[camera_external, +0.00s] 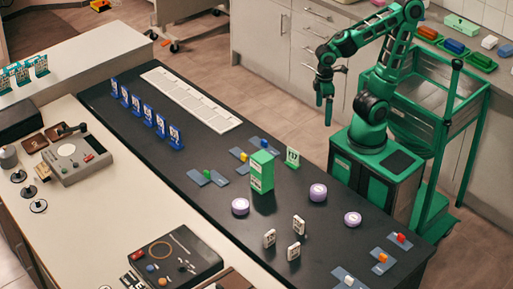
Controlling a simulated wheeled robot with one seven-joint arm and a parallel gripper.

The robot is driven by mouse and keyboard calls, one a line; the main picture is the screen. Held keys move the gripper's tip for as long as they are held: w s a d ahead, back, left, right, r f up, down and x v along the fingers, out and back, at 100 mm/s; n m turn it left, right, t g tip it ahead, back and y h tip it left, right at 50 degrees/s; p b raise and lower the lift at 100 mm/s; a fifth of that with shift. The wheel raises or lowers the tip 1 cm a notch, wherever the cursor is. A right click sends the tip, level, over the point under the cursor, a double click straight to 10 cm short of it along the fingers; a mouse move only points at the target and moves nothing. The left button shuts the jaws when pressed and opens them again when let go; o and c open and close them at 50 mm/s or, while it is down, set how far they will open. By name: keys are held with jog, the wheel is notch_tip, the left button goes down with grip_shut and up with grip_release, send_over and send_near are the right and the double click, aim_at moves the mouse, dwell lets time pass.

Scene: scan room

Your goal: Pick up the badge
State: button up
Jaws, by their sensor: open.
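No single item is clearly marked as the badge, and I cannot tell which it is. A row of blue upright cards (148,117) with white faces stands at the counter's far left. A small green and white card (292,157) stands beside a green box (262,172). My gripper (325,98) is open and empty, pointing down, high beyond the counter's back edge, apart from all of these.
The black counter (340,240) also holds purple discs (318,192), a white slotted strip (190,100) and grey pads with small coloured blocks (383,258). The tall green box is an obstacle mid-counter. A white desk (95,225) with devices adjoins it. Bare counter lies between the groups.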

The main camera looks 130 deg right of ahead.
jog(key=c, duration=1.1)
